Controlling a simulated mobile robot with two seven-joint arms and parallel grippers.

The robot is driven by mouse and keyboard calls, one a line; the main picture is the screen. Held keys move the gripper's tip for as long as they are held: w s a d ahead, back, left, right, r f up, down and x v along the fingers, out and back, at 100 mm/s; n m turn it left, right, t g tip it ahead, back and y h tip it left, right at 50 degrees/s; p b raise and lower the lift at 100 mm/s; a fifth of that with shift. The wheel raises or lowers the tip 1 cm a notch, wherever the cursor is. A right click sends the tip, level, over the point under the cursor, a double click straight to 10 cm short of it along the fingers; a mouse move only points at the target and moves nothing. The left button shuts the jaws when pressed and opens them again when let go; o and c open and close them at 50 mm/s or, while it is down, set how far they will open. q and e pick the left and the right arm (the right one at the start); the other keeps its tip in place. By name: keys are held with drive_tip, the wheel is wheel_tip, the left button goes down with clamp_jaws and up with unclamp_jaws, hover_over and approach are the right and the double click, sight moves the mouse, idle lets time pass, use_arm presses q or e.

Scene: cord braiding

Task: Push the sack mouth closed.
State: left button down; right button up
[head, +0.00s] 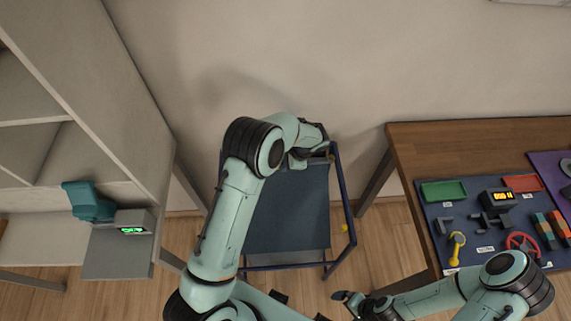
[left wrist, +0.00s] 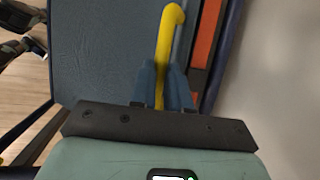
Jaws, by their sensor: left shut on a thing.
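The sack appears to be the slate-blue fabric panel (head: 290,210) hanging in a dark blue tube frame (head: 343,195). It also fills much of the left wrist view (left wrist: 105,50). My left gripper (head: 322,150) is at the frame's far right corner, by the sack's far edge. In the left wrist view its two blue-grey fingers (left wrist: 163,85) are shut on a yellow bar (left wrist: 166,40) with a bent end. Whether the mouth is open or closed is hidden by my left arm and gripper. My right gripper (head: 347,300) is low in the head view, away from the sack.
A wooden table (head: 455,145) at right carries a blue board (head: 500,262) with trays and small parts. A pale shelf unit (head: 85,75) stands at left, with a teal device (head: 90,203). A wall is close behind the frame. An orange strip (left wrist: 208,40) runs beside the yellow bar.

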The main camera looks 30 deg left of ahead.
use_arm(q)
drive_tip(key=shift+w+a+r, duration=0.1)
drive_tip(key=shift+w, duration=0.1)
drive_tip(key=c, duration=1.1)
unclamp_jaws()
drive_tip(key=shift+w, duration=0.1)
drive_tip(key=v, duration=1.3)
